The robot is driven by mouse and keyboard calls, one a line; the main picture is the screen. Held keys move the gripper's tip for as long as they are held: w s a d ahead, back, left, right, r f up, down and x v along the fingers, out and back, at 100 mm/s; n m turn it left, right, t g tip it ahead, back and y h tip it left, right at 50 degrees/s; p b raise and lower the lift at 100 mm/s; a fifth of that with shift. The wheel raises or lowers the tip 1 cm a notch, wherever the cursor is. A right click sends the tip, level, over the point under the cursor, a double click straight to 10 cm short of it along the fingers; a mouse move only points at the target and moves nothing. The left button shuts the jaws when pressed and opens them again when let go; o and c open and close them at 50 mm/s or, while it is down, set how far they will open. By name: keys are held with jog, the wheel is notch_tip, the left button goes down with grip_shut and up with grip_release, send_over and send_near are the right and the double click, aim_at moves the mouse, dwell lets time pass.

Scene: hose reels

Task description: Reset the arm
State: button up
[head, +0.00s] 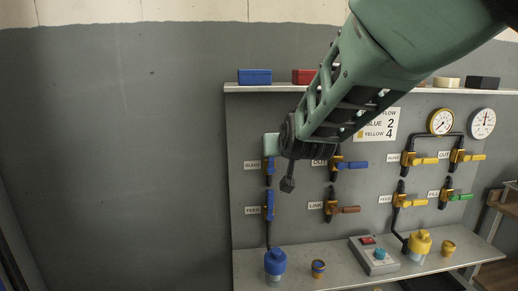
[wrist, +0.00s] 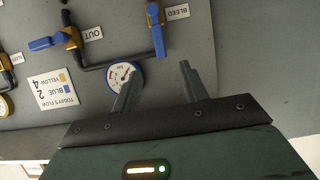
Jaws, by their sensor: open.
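My arm is green and reaches down from the upper right across the board in the head view. My gripper (head: 288,172) is at its lower end, in front of the upper left part of the board, near the blue-handled BLEED valve (head: 269,168). In the wrist view my gripper (wrist: 157,82) has its two grey fingers spread apart, with nothing between them. A round white gauge (wrist: 125,75) shows behind the left finger. The wrist view is turned, with its labels upside down. Whether the fingers touch the board cannot be told.
Valves with blue, yellow, brown and green handles are on the board (head: 300,228). Two gauges (head: 440,122) are at the right. A blue box (head: 255,77) is on the top shelf. A blue-capped container (head: 275,262), yellow-capped container (head: 419,243) and control box (head: 374,256) stand below. The left wall is clear.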

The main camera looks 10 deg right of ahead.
jog(key=s+a+f+n+g+y, duration=0.25)
jog(key=s+f+g, duration=0.55)
jog(key=s+f, duration=0.55)
jog(key=s+d+n+g+h, duration=0.2)
jog(key=s+n+g, duration=0.3)
jog(key=s, duration=2)
jog(key=shift+d+f, duration=0.25)
jog(key=shift+d, duration=0.45)
jog(key=shift+c, duration=0.3)
jog(key=shift+c, duration=0.5)
